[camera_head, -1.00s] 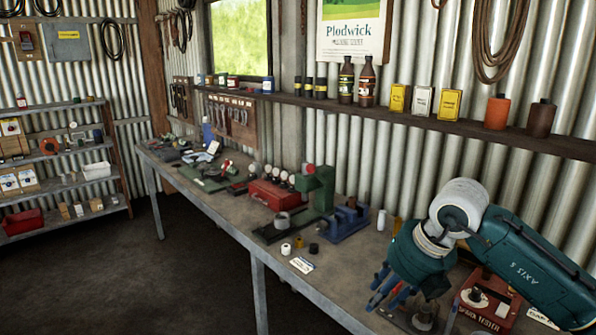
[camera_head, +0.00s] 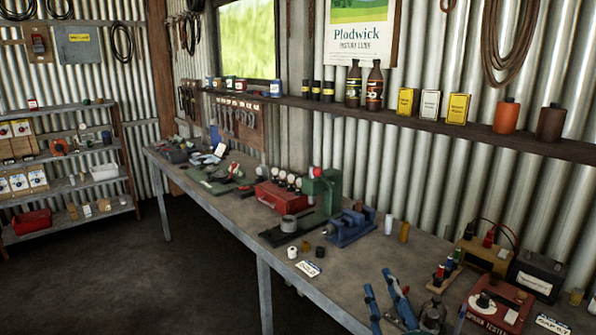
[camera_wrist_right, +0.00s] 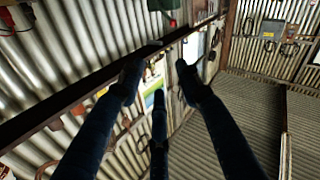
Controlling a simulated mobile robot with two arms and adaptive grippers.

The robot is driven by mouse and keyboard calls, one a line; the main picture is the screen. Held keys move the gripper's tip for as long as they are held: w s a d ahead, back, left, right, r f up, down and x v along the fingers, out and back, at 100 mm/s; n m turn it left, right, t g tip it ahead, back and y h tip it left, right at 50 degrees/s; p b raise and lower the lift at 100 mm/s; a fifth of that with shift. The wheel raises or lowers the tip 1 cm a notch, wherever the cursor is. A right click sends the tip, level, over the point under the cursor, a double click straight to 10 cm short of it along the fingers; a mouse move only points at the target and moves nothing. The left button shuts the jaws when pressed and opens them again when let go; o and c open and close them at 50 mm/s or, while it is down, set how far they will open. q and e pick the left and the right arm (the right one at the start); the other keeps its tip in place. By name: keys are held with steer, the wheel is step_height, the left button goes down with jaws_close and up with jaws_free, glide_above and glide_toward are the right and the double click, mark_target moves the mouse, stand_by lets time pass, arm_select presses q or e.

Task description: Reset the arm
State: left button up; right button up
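My right gripper (camera_head: 378,281) comes up from the bottom edge of the head view. Its blue fingers stand apart over the front right part of the workbench (camera_head: 340,282). In the right wrist view my right gripper (camera_wrist_right: 158,70) shows dark blue fingers spread, with nothing between them. They point toward the corrugated wall (camera_wrist_right: 60,45) and the shelf. The rest of the right arm is below the head view. My left gripper is in neither view.
A red tester (camera_head: 496,304), a wooden-cased meter (camera_head: 485,256) and a black box (camera_head: 537,275) stand right of the gripper. A blue vise (camera_head: 350,226) stands further left. A wall shelf (camera_head: 470,131) runs above. The floor (camera_head: 150,270) on the left is clear.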

steer(key=s+d+f+m+g+h, duration=0.1)
steer(key=s+d+f+g, duration=0.15)
steer(key=f, duration=0.35)
steer(key=s+d+f+m+g+h, duration=0.1)
steer(key=s+f+g, duration=0.15)
steer(key=f, duration=0.35)
steer(key=s+f+m+g+y, duration=0.1)
steer(key=s+f+g, duration=0.4)
steer(key=s+f, duration=0.55)
steer(key=s+f+g, duration=0.5)
steer(key=s+f, duration=0.2)
steer(key=s, duration=0.6)
step_height(320, 180, down, 25)
steer(key=s+g, duration=0.2)
steer(key=s+d+f, duration=0.3)
steer(key=s+f, duration=1.5)
steer(key=shift+g, duration=0.4)
